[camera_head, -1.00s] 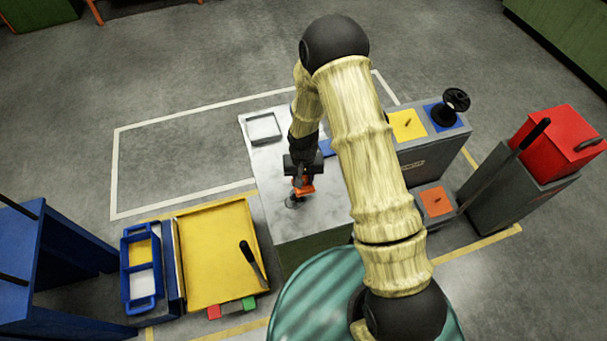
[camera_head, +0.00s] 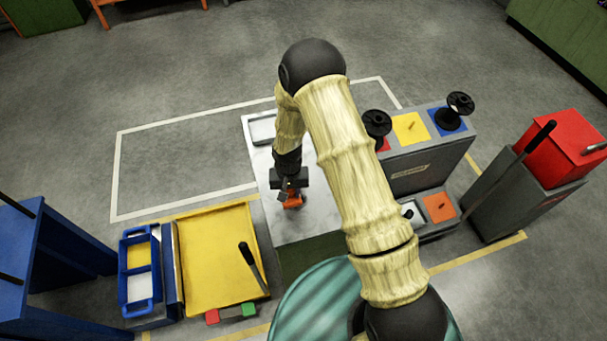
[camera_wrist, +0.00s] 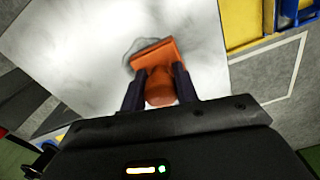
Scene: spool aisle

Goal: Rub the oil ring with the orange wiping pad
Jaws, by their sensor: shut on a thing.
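The orange wiping pad (camera_wrist: 157,54) is held between the fingers of my gripper (camera_wrist: 160,90), which is shut on its rounded grip. In the head view the pad (camera_head: 293,201) shows below my gripper (camera_head: 290,187), over the white marble-like table top (camera_head: 306,224). The oil ring (camera_wrist: 138,44) is a grey smudged loop on the table top in the wrist view. The pad covers part of it, and the rest shows along the pad's far and left sides. In the head view the ring is hidden. I cannot tell whether the pad presses on the surface.
A yellow tray (camera_head: 215,255) with a black handle stands left, beside a blue bin (camera_head: 140,270). A grey cabinet (camera_head: 430,165) with black knobs stands right. A teal drum (camera_head: 315,305) is in front.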

